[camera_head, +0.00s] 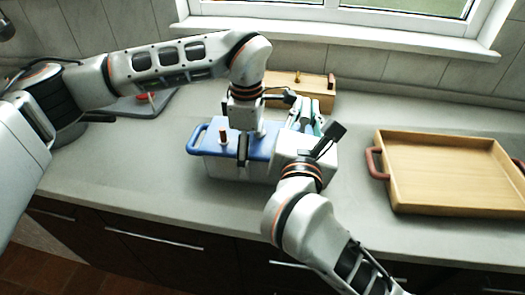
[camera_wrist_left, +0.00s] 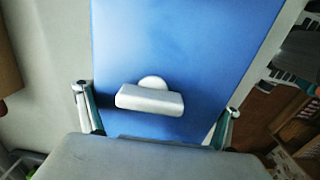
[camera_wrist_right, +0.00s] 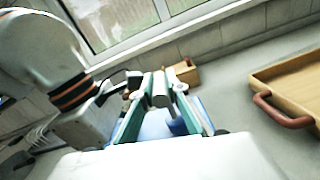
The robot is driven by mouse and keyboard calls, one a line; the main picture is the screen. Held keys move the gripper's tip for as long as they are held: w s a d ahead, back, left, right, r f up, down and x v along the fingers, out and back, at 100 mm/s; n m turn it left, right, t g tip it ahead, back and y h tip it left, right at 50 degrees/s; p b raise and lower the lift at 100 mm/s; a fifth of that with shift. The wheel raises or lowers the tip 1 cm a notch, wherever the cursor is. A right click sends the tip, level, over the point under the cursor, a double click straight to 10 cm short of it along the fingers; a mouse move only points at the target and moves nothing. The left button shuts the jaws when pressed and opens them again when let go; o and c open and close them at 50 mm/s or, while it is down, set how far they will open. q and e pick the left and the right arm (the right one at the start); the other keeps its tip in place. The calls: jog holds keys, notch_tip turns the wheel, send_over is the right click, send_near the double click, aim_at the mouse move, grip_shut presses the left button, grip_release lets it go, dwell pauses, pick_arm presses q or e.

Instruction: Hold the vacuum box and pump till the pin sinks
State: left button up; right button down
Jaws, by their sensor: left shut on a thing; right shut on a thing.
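The vacuum box (camera_head: 222,167) stands on the counter, pale-sided with a blue lid (camera_head: 207,146) and a blue loop handle at its left end. A small orange-brown pin (camera_head: 223,133) stands up from the lid's left part. My left gripper (camera_head: 247,140) comes down from above and is shut across the box, one finger on its front side; the left wrist view shows the fingers at both edges of the blue lid. A white T-shaped knob (camera_wrist_left: 150,98) shows there. My right gripper (camera_head: 304,115) is shut on a white pump handle (camera_wrist_right: 160,88) above the box's right end.
A wooden tray (camera_head: 398,202) with red-brown handles stands to the right. A wooden block with pegs (camera_head: 318,90) is behind the box near the wall. A grey board (camera_head: 128,107) with a red item lies behind my left arm. The front counter is clear.

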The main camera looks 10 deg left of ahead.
aim_at(302, 128)
jog(key=shift+a+r, duration=0.1)
jog(key=shift+r, duration=0.65)
jog(key=shift+f, duration=3)
jog(key=shift+r, duration=0.1)
